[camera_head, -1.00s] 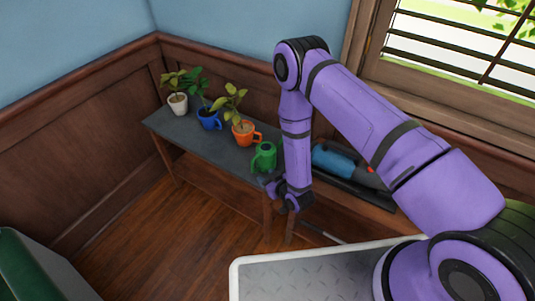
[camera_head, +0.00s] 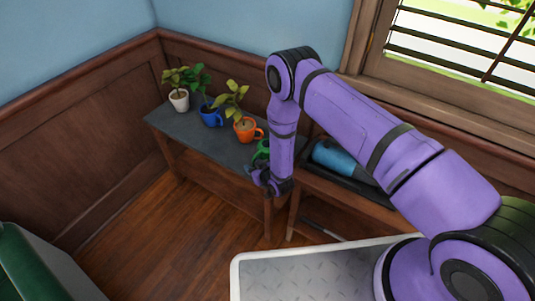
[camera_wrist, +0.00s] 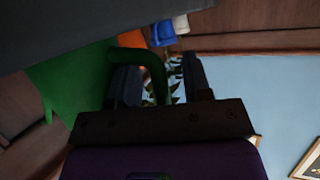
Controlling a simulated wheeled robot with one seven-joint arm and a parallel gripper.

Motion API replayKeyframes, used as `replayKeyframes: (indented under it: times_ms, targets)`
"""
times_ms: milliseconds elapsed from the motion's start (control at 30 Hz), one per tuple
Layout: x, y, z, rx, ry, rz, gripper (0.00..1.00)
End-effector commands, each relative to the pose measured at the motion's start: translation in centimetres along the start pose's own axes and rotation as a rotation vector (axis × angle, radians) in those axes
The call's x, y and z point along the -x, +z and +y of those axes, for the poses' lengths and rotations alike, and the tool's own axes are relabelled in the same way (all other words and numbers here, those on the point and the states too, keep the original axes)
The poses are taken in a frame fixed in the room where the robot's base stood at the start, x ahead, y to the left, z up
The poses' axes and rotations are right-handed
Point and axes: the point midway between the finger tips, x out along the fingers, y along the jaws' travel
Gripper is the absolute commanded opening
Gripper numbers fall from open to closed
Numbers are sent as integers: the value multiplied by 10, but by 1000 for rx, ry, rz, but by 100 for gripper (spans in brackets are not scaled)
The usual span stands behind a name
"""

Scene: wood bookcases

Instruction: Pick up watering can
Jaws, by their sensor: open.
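The green watering can (camera_head: 261,152) stands at the right end of the dark shelf top and is mostly hidden behind my arm in the head view. In the wrist view its green body (camera_wrist: 68,92) fills the left side, and its curved handle (camera_wrist: 148,62) reaches between my fingers. My gripper (camera_head: 258,181) is at the front edge of the shelf, close to the can. In the wrist view my gripper (camera_wrist: 162,82) is open, with one finger on each side of the handle. Whether a finger touches the handle cannot be told.
The dark shelf top (camera_head: 190,132) also bears plants in an orange pot (camera_head: 245,134), a blue pot (camera_head: 209,117) and a white pot (camera_head: 179,101), left of the can. A blue tool (camera_head: 334,157) lies on the lower unit at right. Wood floor is open in front.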

Motion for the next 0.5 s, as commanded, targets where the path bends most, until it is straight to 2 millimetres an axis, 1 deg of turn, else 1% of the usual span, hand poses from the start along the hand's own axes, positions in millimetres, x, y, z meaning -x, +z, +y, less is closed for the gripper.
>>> replayKeyframes:
  times_ms: [133, 167, 200, 267, 300, 333, 500]
  targets:
    - [0, 0, 0, 0, 0, 0, 45]
    - [0, 0, 0, 0, 0, 0, 40]
    - [0, 0, 0, 0, 0, 0, 31]
    - [0, 0, 0, 0, 0, 0, 17]
    - [0, 0, 0, 0, 0, 0, 8]
    - [0, 0, 0, 0, 0, 0, 1]
    - [0, -1, 0, 0, 0, 1, 0]
